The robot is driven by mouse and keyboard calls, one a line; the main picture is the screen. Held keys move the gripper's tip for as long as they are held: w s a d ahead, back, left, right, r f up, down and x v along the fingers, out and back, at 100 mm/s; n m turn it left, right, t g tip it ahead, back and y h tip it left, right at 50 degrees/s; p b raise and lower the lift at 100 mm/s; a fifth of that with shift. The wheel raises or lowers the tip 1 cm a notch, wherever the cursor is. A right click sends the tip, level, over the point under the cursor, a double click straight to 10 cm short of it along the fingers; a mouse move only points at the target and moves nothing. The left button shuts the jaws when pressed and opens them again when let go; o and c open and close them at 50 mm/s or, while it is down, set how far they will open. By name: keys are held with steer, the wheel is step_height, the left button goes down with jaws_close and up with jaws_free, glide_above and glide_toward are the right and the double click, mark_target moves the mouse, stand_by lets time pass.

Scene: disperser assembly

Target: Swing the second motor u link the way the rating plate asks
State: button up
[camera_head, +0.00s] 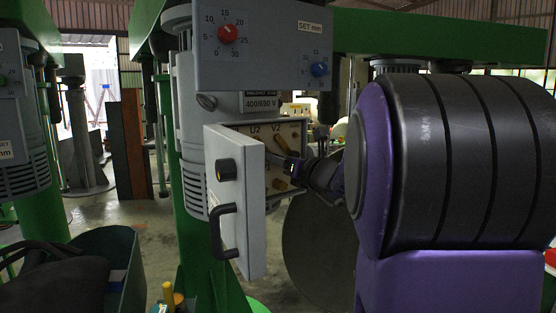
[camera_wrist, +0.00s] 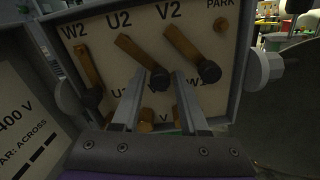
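The u link (camera_wrist: 140,55) is a brass bar running from the U2 post down and right to a black knob (camera_wrist: 160,79). My gripper (camera_wrist: 160,72) is open, its fingertips on either side of that knob with gaps visible; whether they touch it I cannot tell. In the head view my gripper (camera_head: 294,170) reaches into the open terminal box (camera_head: 290,130) of the middle motor (camera_head: 187,120). The rating plate (camera_head: 262,102) above reads 400/690 V. The lower posts and their labels are partly hidden by my fingers.
Two similar links, at W2 (camera_wrist: 88,70) and V2 (camera_wrist: 185,48), flank the u link. The open box door (camera_head: 235,200) stands left of my gripper; its inside card (camera_wrist: 25,125) shows "400 V" and "ACROSS". A control panel (camera_head: 262,50) hangs above. A bin (camera_head: 120,265) stands lower left.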

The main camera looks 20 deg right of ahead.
jaws_close()
stand_by(1.1)
